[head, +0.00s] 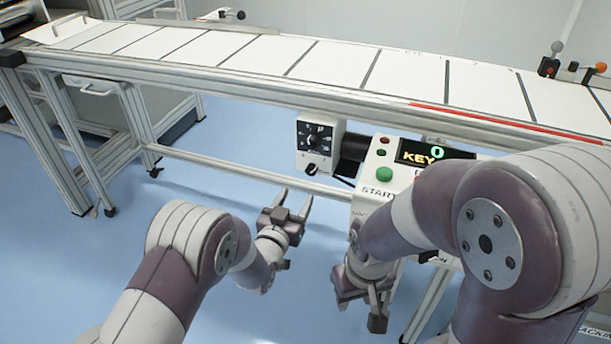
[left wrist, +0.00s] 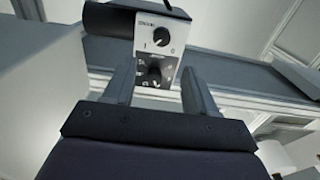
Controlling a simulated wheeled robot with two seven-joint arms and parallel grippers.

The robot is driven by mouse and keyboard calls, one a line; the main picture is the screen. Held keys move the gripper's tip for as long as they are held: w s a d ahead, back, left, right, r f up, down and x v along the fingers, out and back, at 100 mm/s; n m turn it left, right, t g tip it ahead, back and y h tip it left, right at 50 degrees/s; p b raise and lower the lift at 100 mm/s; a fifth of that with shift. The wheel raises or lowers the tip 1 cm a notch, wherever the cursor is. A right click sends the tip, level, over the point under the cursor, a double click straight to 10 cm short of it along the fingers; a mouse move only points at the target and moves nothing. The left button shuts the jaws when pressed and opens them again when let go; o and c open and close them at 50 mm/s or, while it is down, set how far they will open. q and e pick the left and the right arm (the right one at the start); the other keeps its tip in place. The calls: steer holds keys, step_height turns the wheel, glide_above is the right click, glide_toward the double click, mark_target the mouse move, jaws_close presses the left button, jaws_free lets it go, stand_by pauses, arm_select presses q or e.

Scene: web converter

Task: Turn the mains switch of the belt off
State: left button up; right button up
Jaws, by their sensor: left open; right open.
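The belt's control box (head: 323,139) hangs under the near rail of the belt (head: 330,62). It has a large black dial, and below that a small rotary switch (head: 311,168), which looks like the mains switch. In the left wrist view the box appears upside down, with the small switch (left wrist: 161,37) above the dial (left wrist: 154,73). Its exact setting is too small to tell. My left gripper (head: 294,196) is open and empty, below and in front of the box, apart from it. My right gripper (head: 377,304) is open, low in front of the start panel.
A black cylinder (head: 352,147) joins the box's right side. A lower crossbar (head: 230,170) runs behind. Blue floor is clear on the left.

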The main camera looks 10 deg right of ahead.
mark_target(310, 172)
arm_select(q)
steer(key=b+x, duration=0.1)
steer(key=x, duration=0.3)
steer(key=b+x, duration=0.1)
steer(key=x, duration=0.4)
steer(key=shift+w+f, duration=0.2)
steer(key=shift+w+d+r, duration=0.1)
steer(key=shift+w+d, duration=0.25)
steer(key=shift+w, duration=0.1)
jaws_close()
